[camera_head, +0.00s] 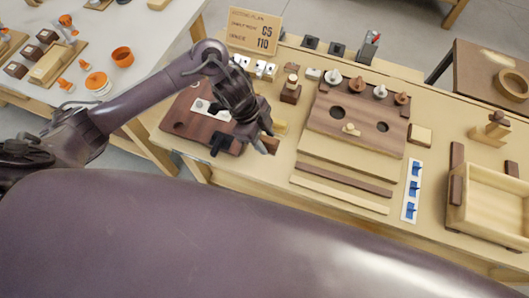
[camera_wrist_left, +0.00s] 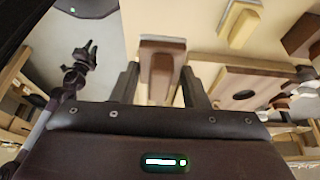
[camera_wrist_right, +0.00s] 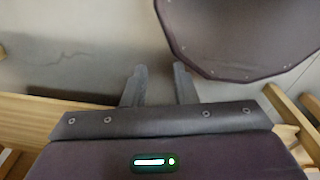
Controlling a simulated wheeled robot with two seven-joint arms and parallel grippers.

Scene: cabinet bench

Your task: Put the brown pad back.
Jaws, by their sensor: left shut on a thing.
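My left gripper (camera_head: 262,139) is low over the left part of the bench, close to the dark brown board with holes (camera_head: 190,122). Its jaws are shut on a brown block (camera_wrist_left: 162,66), which I take to be the brown pad. It shows between the fingers (camera_wrist_left: 160,88) in the left wrist view, and its end shows at the fingertips in the head view (camera_head: 270,145). I cannot tell whether it touches the bench. My right gripper (camera_wrist_right: 160,82) is open and empty in the right wrist view, away from the pad.
A yellowish block (camera_head: 281,127) lies just beyond my left gripper. A brown board with holes and knobs (camera_head: 345,142) lies mid-bench. A tan pad (camera_head: 419,136), a blue-marked strip (camera_head: 412,190) and an open wooden tray (camera_head: 485,235) are further right. A sign (camera_head: 254,31) stands behind.

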